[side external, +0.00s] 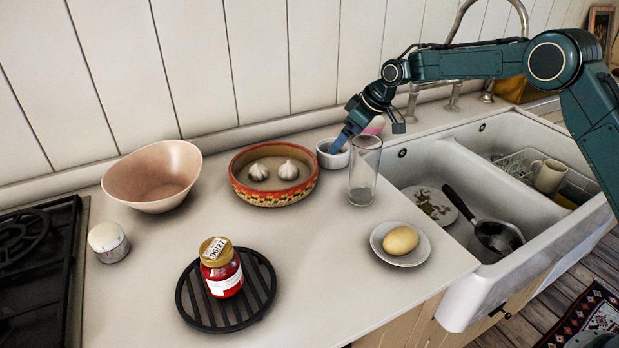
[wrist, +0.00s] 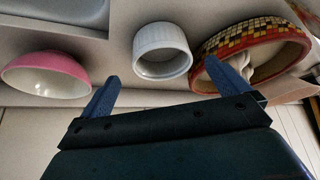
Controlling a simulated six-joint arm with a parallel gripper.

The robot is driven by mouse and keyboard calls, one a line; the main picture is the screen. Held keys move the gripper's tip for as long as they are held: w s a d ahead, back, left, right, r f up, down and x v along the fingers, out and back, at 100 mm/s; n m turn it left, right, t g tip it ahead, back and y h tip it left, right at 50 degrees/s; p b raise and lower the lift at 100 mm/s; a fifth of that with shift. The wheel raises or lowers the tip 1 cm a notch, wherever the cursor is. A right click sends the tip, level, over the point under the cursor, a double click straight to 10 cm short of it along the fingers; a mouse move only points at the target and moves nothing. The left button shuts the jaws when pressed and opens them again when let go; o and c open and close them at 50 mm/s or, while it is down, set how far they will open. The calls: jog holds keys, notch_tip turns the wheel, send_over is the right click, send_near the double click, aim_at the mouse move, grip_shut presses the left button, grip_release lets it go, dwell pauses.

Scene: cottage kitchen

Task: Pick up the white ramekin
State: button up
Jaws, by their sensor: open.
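The white ramekin (side external: 326,158) stands on the counter by the back wall, between the patterned round dish and the glass. In the wrist view the ramekin (wrist: 162,50) is upright, with ribbed sides, just beyond the fingertips and roughly between them. My gripper (side external: 338,146) is at the ramekin in the side view, and its blue fingers partly cover it. In the wrist view my gripper (wrist: 162,72) has its two blue fingers spread wide apart with nothing held between them. I cannot tell whether a finger touches the ramekin.
A patterned dish (side external: 272,198) with garlic sits close on one side; in the wrist view one finger overlaps its rim (wrist: 250,35). A pink bowl (wrist: 45,75) is on the other side. A clear glass (side external: 364,172) stands in front. The sink (side external: 470,172) is right.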

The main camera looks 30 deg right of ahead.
jog(key=shift+w+a+f, duration=0.25)
jog(key=shift+w+f, duration=0.05)
jog(key=shift+f, duration=0.3)
jog(key=shift+x, duration=2.6)
jog(key=shift+a+r, duration=0.1)
jog(key=c, duration=1)
